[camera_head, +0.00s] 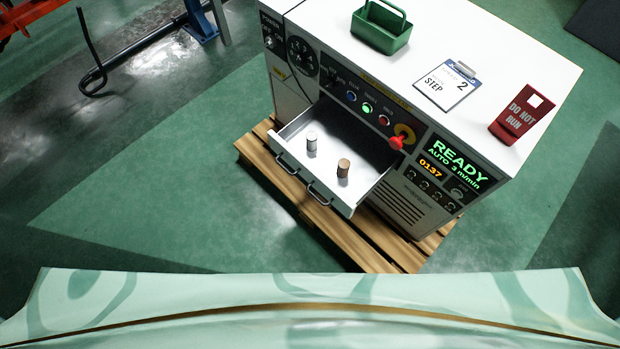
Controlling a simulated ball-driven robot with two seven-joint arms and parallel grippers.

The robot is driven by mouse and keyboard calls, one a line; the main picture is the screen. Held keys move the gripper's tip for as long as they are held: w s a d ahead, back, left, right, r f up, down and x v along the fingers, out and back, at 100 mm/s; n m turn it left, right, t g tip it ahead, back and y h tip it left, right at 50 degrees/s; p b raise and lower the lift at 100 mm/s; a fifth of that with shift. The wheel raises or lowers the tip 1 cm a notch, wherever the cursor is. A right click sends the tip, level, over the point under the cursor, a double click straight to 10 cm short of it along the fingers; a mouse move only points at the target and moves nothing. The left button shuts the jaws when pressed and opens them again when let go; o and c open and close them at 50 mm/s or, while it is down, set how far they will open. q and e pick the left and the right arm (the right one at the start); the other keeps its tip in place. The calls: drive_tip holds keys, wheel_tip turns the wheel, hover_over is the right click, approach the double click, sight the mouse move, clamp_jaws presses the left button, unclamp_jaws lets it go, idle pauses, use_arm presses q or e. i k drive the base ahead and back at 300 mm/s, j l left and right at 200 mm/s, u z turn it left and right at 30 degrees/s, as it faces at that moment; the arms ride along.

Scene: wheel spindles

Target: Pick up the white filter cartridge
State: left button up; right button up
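The white filter cartridge (311,141) is a small pale cylinder standing upright in the open drawer (285,156) of a white machine. It stands in the left part of the drawer, apart from the walls. A brown cylinder (343,168) stands upright to its right, a little nearer the drawer's front, with a gap between them. Neither of my grippers is in view, and nothing touches the cartridge.
The white machine (480,45) stands on a wooden pallet (352,238). A red emergency knob (396,143) juts out above the drawer's right side. A green caddy (381,27), a clipboard (447,84) and a red sign (521,113) are on top. Green floor (150,180) to the left is clear.

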sight(311, 137)
drive_tip(key=i+j+z, duration=0.1)
drive_tip(key=z, duration=0.95)
drive_tip(key=j+z, duration=0.45)
drive_tip(key=j, duration=0.25)
drive_tip(key=j+z, duration=0.5)
drive_tip(key=j, duration=0.2)
drive_tip(key=k, duration=0.05)
